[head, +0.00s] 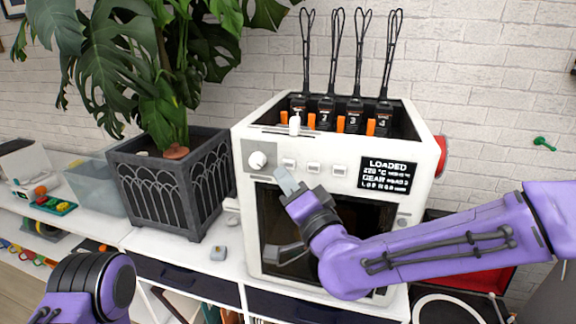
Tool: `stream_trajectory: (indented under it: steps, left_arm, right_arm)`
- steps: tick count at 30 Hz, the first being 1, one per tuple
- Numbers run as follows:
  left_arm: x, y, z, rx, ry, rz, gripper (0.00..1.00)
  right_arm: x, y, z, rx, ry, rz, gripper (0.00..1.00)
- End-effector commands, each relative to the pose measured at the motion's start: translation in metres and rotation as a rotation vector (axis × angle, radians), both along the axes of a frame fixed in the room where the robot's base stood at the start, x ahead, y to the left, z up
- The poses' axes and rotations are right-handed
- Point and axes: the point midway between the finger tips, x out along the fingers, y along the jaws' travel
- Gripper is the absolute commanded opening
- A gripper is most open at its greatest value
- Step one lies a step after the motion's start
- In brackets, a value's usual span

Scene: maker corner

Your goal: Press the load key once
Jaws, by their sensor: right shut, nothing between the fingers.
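A white printer-like machine (246,211) stands on the counter with a control strip along its upper front. I cannot read which is the load key. A black display (387,175) on the right reads "LOADED", with smaller lines below. My right gripper (286,181) is shut and empty, its tip just below the left key; I cannot tell whether it touches the panel. My left arm shows at lower left, its gripper out of view.
Several black cable loops rise from orange-tabbed modules (327,115) in the machine's top. A plant in a dark grey planter (184,190) stands close on the left. A small grey object (218,253) lies on the white counter (190,257) in front.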

Motion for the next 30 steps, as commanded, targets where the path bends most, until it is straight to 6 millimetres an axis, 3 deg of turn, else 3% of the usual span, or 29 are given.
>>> stream_trajectory:
  steps: [12,30]
  left_arm:
    - [0.0,0.0,-0.006,0.0,0.0,0.0,0.6]
    - [0.0,0.0,-0.005,0.0,0.0,0.0,0.6]
  right_arm:
    - [-0.038,0.013,0.0,-0.001,-0.002,0.002,0.0]
    - [-0.04,0.013,0.0,-0.001,-0.001,0.001,0.0]
